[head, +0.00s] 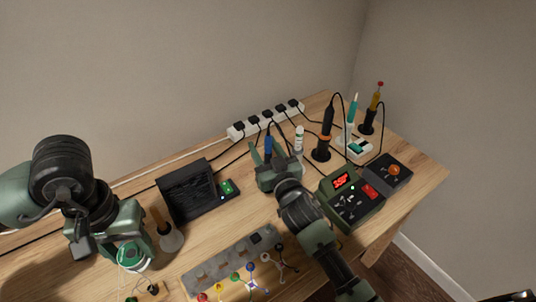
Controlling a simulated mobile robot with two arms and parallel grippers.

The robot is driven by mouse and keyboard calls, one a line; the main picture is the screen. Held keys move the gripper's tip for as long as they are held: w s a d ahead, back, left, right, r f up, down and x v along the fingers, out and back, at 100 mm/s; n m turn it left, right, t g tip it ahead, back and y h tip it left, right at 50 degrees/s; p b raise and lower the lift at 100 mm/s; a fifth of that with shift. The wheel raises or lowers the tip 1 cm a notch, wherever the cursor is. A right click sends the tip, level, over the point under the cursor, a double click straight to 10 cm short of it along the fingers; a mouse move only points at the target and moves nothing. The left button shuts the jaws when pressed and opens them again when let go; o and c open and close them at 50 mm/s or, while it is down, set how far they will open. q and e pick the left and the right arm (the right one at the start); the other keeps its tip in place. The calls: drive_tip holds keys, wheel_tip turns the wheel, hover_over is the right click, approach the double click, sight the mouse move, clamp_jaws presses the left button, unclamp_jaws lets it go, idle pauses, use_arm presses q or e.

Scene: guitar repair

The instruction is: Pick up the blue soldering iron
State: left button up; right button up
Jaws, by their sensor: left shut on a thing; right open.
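The blue soldering iron (268,145) stands upright near the back middle of the bench, its lower part hidden by my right gripper. My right gripper (276,157) is open, with a finger on either side of the iron in the picture. I cannot tell whether they touch it. My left gripper (130,246) is at the front left, shut on a green round spool-like thing (133,256), partly hidden by the gripper.
A white power strip (268,120) with several plugs lies along the back. A black fume extractor (187,190) stands left of my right gripper. Cables cross the bench.

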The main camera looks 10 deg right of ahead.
drive_tip(key=shift+s, duration=0.1)
drive_tip(key=shift+c, duration=0.7)
clamp_jaws()
drive_tip(key=shift+r, duration=0.15)
